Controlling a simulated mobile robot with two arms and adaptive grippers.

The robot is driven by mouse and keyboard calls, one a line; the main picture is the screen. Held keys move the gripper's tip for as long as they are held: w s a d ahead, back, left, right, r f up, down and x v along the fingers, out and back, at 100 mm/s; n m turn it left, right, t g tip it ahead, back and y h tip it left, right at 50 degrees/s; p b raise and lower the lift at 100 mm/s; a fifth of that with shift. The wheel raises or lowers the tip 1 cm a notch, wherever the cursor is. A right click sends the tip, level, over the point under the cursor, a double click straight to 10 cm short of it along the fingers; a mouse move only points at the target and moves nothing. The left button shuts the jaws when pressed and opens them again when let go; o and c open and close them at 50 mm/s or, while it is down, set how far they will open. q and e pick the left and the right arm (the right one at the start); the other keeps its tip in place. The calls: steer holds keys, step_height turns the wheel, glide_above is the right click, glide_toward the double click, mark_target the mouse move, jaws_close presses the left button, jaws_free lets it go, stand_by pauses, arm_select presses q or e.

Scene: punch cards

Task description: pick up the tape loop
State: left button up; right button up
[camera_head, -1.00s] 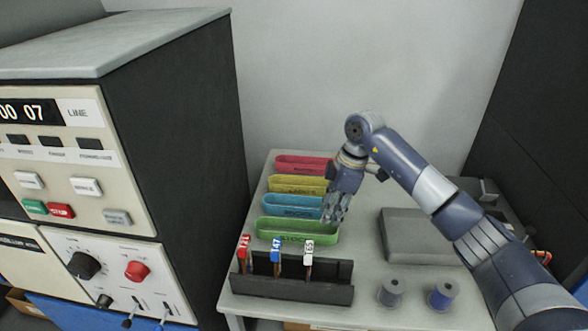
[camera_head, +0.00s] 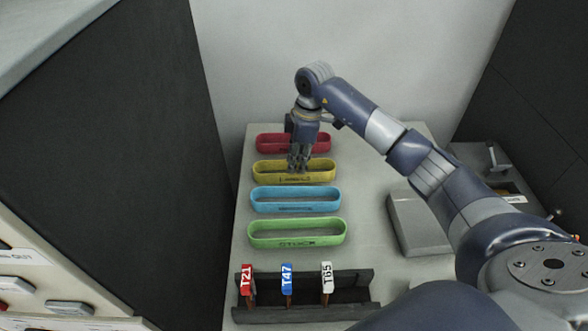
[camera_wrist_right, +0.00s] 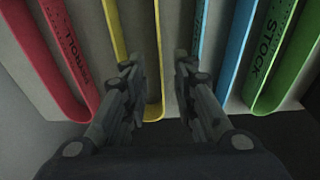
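Long oval tape loops lie in a row on the table: red (camera_head: 262,144), yellow (camera_head: 325,172), blue (camera_head: 296,206) and green (camera_head: 297,241). The task does not say which one. My right gripper (camera_head: 299,170) points down at the yellow loop. In the right wrist view the fingers (camera_wrist_right: 160,80) are spread and empty, with one side of the yellow loop (camera_wrist_right: 157,60) in line between them. I cannot tell how far above it they are. The fingers hide part of the yellow loop. My left gripper is not in view.
A dark rack (camera_head: 305,314) with labelled tags T21, T47 and T65 stands at the front of the table. A grey box (camera_head: 418,228) lies to the right. A tall dark cabinet (camera_head: 130,150) stands left, and a wall is behind.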

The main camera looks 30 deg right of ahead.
mark_target(314, 163)
steer(key=f+p, duration=0.1)
steer(key=f, duration=0.3)
steer(key=shift+a+f, duration=0.2)
steer(key=shift+f, duration=0.35)
steer(key=shift+w+f, duration=0.1)
steer(key=shift+f, duration=0.05)
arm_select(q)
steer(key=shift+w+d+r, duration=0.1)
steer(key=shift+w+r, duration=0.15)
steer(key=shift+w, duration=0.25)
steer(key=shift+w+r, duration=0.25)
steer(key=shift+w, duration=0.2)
arm_select(e)
jaws_close()
